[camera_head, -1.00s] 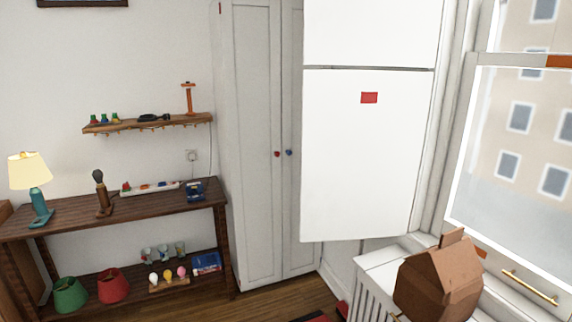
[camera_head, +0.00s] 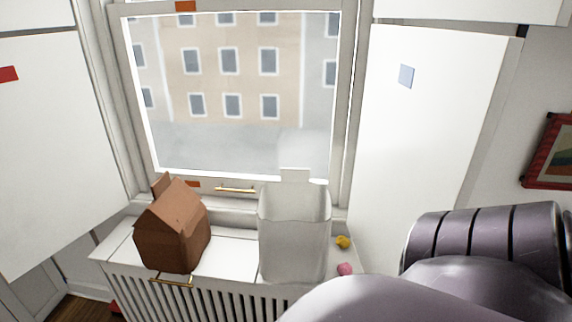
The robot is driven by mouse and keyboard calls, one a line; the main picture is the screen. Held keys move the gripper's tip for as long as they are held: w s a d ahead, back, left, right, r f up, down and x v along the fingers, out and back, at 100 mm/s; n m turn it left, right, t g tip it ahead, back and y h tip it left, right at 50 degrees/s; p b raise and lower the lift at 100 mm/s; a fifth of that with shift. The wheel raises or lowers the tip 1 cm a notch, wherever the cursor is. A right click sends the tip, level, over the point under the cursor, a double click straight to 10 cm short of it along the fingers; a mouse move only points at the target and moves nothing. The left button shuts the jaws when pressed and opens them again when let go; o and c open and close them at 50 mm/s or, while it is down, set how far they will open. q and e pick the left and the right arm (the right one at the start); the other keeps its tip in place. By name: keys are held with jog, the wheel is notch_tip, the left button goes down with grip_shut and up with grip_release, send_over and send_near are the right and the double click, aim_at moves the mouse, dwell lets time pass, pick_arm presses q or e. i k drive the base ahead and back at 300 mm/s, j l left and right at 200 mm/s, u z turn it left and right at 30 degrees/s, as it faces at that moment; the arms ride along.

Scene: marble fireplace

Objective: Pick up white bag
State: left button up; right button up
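The white bag (camera_head: 293,235) stands upright on the white radiator cover below the window. It is tall, with a raised tab at its top edge. My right arm is large at the lower right of the head view and covers part of the area in front of the bag's lower right side. Neither my left nor my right gripper shows in the view.
A brown house-shaped box (camera_head: 172,230) stands left of the bag on the radiator cover (camera_head: 228,258). A yellow ball (camera_head: 342,242) and a pink ball (camera_head: 345,269) lie to its right. The window (camera_head: 235,95) is behind, with white shutters on both sides.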

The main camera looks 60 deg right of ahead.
aim_at(294, 213)
jog(key=z, duration=1.9)
